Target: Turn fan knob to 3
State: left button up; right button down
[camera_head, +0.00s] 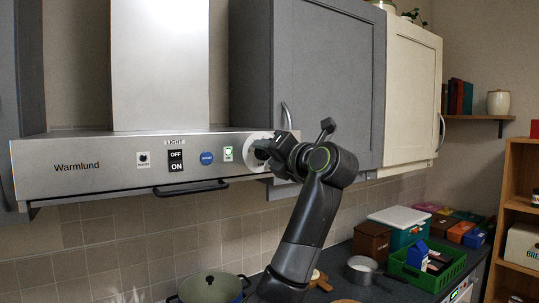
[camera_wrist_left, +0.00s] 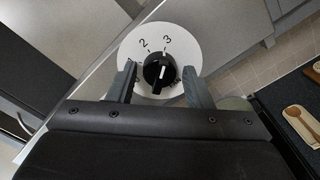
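The fan knob (camera_wrist_left: 158,66) is black on a round white dial plate (camera_wrist_left: 190,45) with the figures 2 and 3 above it in the left wrist view. In the head view the dial plate (camera_head: 259,136) is at the right end of the range hood (camera_head: 105,165), and my gripper covers the knob. My left gripper (camera_wrist_left: 159,72) is open, with one finger on each side of the knob and visible gaps between. My right gripper is not in view.
A hood rail handle (camera_head: 190,188) runs below the hood front. Grey cabinet doors (camera_head: 330,80) hang close to the right. Below, a lidded green pot (camera_head: 210,288), a small saucepan (camera_head: 362,270) and a green crate (camera_head: 440,276) stand on the counter.

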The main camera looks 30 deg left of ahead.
pick_arm(q)
jog(key=shift+o, duration=0.6)
jog(key=b+v, duration=0.6)
jog(key=v, duration=1.1)
jog(key=shift+d+b, duration=0.2)
jog(key=shift+b, duration=0.2)
